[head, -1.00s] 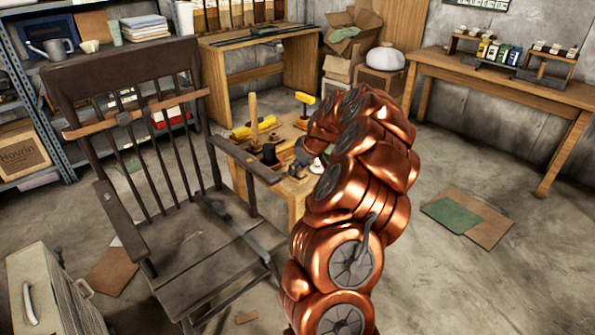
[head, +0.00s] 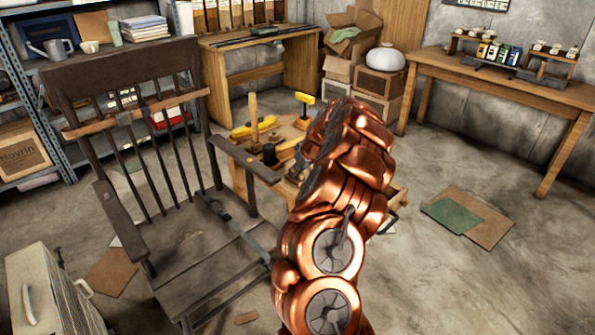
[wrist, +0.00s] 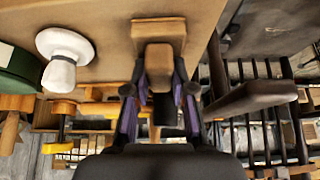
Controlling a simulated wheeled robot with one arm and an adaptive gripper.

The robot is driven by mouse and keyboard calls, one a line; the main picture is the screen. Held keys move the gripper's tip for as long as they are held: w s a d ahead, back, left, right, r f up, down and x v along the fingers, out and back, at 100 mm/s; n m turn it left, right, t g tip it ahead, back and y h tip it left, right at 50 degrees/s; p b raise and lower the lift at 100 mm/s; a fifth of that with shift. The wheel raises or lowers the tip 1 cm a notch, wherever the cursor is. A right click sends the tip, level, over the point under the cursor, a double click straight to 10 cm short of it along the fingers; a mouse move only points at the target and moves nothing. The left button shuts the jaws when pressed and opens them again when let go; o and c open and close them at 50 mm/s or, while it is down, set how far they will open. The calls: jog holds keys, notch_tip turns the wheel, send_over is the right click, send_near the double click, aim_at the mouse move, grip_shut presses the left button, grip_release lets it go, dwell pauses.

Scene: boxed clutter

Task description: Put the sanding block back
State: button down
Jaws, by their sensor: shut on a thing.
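In the wrist view my gripper (wrist: 159,88) is shut on a small brown block, the sanding block (wrist: 159,58), which sits between its two fingertips. The block is tan-brown with a darker part below. A wider brown piece with a dark edge shows just beyond it; I cannot tell whether it is part of the same block. The block is seen against the tan top of the small work table (wrist: 110,12); whether it touches that top is unclear. In the head view my copper arm hides the gripper and the block.
A white knob-like thing (wrist: 62,56) and a dark green round thing (wrist: 18,72) are left of the gripper. Yellow-handled tools (head: 255,128) and a mallet stand on the small table. The dark rocking chair (head: 130,90) is close on the left.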

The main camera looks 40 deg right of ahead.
jog(key=shift+f, duration=0.15)
jog(key=c, duration=1)
grip_release()
